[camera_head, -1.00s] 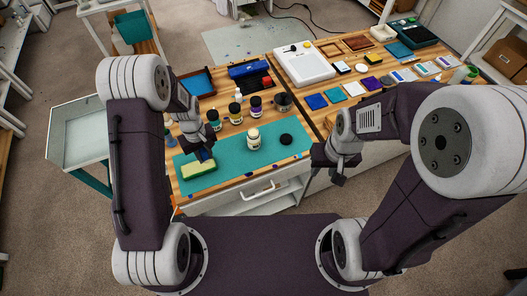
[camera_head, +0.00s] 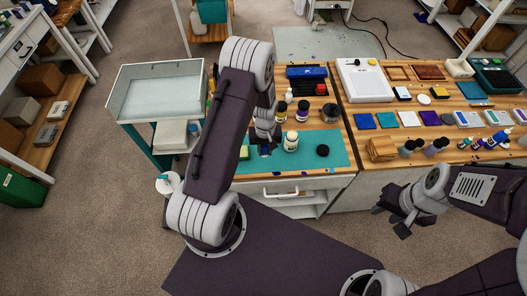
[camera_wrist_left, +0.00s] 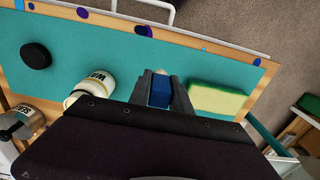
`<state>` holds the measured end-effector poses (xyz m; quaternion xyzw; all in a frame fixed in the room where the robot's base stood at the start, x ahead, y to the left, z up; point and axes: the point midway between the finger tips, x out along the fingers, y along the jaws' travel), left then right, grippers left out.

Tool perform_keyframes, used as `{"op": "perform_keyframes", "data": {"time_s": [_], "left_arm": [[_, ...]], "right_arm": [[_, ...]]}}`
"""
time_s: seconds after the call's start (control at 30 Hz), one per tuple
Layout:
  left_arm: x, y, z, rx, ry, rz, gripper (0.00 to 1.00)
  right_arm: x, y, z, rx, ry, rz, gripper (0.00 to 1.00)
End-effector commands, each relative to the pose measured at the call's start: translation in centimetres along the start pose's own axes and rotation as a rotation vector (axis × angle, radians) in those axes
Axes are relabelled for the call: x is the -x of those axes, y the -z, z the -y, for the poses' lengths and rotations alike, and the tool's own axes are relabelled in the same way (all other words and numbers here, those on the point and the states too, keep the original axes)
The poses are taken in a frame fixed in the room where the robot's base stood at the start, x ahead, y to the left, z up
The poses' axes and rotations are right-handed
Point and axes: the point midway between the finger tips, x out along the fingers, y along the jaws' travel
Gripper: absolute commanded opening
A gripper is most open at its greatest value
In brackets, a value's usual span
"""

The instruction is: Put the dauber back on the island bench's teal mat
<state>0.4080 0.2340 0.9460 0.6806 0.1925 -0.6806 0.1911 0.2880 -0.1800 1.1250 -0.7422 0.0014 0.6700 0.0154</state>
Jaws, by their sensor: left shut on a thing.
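The teal mat (camera_head: 338,140) lies on the island bench; it fills much of the left wrist view (camera_wrist_left: 110,35). My left gripper (camera_head: 265,149) is over the mat, between the yellow-green sponge (camera_head: 244,153) and a cream bottle (camera_head: 291,142). In the left wrist view its fingers (camera_wrist_left: 160,85) are shut on a small blue block-like piece, which I take as the dauber (camera_wrist_left: 160,93). Whether it touches the mat cannot be told. My right gripper (camera_head: 393,214) hangs in front of the bench, away from the mat; its jaw opening is unclear.
A black round lid (camera_head: 322,151) lies on the mat right of the bottle. Dark paint jars (camera_head: 303,111) and a grey cup (camera_head: 330,112) stand behind the mat. The mat's right end is clear.

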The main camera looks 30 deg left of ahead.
Motion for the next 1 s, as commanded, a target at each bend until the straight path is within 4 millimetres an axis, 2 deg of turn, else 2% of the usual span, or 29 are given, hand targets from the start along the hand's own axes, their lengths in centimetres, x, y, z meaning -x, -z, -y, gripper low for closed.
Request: {"op": "perform_keyframes", "data": {"time_s": [0.1, 0.3, 0.53, 0.9, 0.93, 1.0], "left_arm": [[-0.9, 1.1, 1.3, 0.001, 0.001, 0.002, 0.0], [-1.6, 1.4, 1.6, -0.001, 0.001, 0.002, 0.0], [-5.0, 1.4, 1.6, -0.001, 0.001, 0.003, 0.0], [-5.8, 1.4, 1.5, -0.001, 0.0, 0.0, 0.0], [-5.7, 1.4, 1.5, -0.001, 0.0, 0.0, 0.3], [-5.6, 1.4, 1.5, -0.001, 0.0, 0.0, 0.46]], "right_arm": [[0.6, 0.1, 0.0, 0.0, 0.0, 0.0, 0.36], [0.8, 0.1, 0.0, 0.0, 0.0, 0.0, 0.36], [1.9, 0.2, 0.0, 0.0, 0.0, 0.0, 0.36], [1.3, 0.1, 0.0, 0.0, 0.0, 0.0, 0.36], [1.4, 0.1, 0.0, 0.0, 0.0, 0.0, 0.36], [1.5, 0.1, 0.0, 0.0, 0.0, 0.0, 0.36]]}}
